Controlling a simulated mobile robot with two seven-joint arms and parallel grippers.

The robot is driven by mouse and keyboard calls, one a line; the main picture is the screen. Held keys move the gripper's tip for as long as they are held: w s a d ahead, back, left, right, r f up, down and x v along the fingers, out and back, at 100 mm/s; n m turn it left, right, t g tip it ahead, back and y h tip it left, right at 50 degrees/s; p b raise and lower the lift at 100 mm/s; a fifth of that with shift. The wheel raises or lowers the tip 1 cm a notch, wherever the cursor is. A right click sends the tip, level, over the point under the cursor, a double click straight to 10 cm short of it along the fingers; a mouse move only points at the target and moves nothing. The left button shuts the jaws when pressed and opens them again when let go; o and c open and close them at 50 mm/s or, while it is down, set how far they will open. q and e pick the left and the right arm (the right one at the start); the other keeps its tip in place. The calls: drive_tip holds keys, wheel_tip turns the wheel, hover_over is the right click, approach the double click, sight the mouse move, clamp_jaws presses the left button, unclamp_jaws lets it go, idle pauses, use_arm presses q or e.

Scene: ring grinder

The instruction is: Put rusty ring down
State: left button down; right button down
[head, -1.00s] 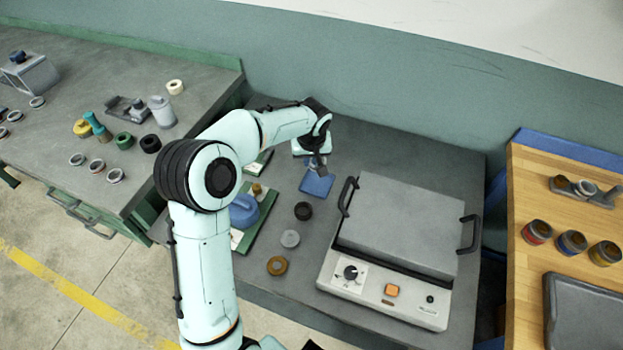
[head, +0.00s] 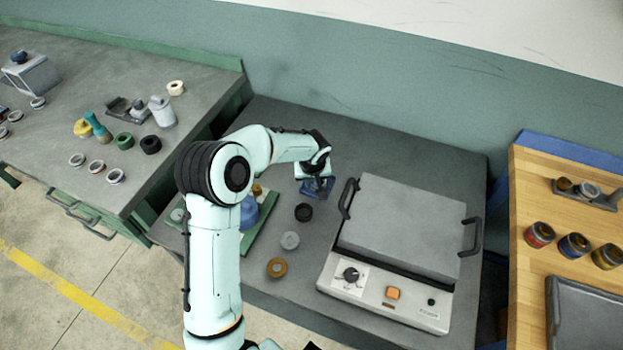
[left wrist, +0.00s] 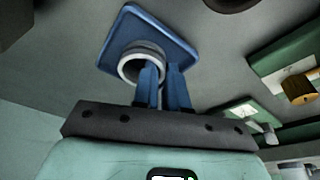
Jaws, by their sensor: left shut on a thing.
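My left gripper (head: 322,190) is shut on a ring, low over the blue square pad (head: 308,188) on the grey table. In the left wrist view, the blue fingers (left wrist: 163,88) grip the near side of this ring (left wrist: 140,62). It looks pale grey there, with a dark inside; I see no clear rust. The blue pad (left wrist: 115,42) lies behind it, and I cannot tell whether the ring touches the pad. In the head view the gripper hides the ring. My right gripper is not in view.
A black ring (head: 303,212), a grey ring (head: 289,240) and a brown ring (head: 277,268) lie in a row on the table. A grey lidded machine (head: 400,230) stands at right. A green board (head: 266,222) with a blue object (head: 249,212) is left of the rings.

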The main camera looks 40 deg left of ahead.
use_arm(q)
drive_tip(key=c, duration=1.4)
unclamp_jaws()
drive_tip(key=shift+f, duration=0.1)
drive_tip(key=shift+c, duration=0.2)
drive_tip(key=v, duration=1.2)
